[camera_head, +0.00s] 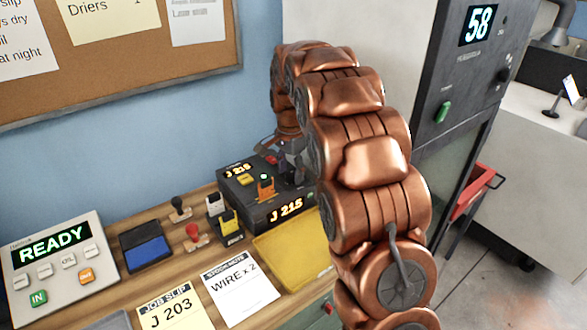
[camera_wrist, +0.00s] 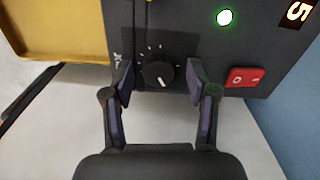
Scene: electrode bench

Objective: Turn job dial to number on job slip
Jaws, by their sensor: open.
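The job slip (camera_head: 172,311) lies on the bench in the head view and reads J 203. The dark box (camera_head: 240,190) behind it shows J 215 on its top display and on its front. In the wrist view, the black job dial (camera_wrist: 158,73) sits on the box face with pale tick marks around it. My gripper (camera_wrist: 160,79) is open, with one fingertip on each side of the dial and a visible gap to it on both sides. In the head view my arm hides the dial and much of the box's right side.
A yellow tray (camera_head: 290,255) lies in front of the box; stamps (camera_head: 196,237) and a blue ink pad (camera_head: 147,252) lie to the left. A red rocker switch (camera_wrist: 247,77) and a lit green lamp (camera_wrist: 225,17) are near the dial. A WIRE x2 card (camera_head: 240,288) lies beside the slip.

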